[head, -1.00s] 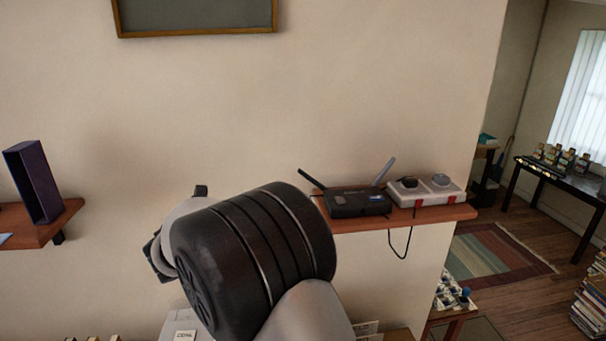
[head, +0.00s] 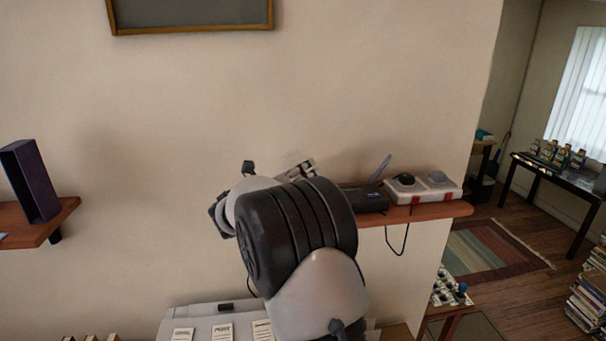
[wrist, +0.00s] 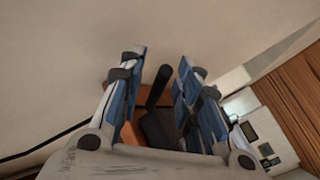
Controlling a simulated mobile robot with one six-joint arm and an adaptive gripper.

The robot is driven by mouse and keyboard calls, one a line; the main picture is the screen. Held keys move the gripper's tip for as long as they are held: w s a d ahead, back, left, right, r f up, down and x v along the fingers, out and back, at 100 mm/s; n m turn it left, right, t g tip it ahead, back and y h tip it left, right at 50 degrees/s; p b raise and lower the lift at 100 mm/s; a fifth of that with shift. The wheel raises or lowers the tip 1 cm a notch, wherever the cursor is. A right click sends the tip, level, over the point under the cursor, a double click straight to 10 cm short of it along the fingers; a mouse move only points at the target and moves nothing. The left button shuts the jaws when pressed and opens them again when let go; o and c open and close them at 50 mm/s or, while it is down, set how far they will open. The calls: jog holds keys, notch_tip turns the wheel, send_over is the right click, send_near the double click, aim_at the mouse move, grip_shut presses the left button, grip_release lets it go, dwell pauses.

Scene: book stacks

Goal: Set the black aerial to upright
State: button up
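The black aerial (wrist: 158,88) shows in the wrist view as a dark rod rising from the dark router (wrist: 158,130). It lies between the two blue-padded fingers of my gripper (wrist: 162,62), which are open with visible gaps on both sides. In the head view my arm hides the black aerial and the router's left part; the router's right part (head: 370,200) shows on the shelf. Its other aerial, grey-blue (head: 381,167), leans right. A part of my gripper (head: 298,170) shows above my wrist.
The router stands on a wooden wall shelf (head: 428,212), with a white two-knob unit (head: 422,190) to its right. A cable (head: 398,240) hangs below. A second shelf (head: 40,225) with a dark purple upright holder (head: 30,180) is at left. A picture frame (head: 190,30) hangs above.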

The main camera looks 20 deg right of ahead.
jog(key=shift+c, duration=0.6)
grip_shut()
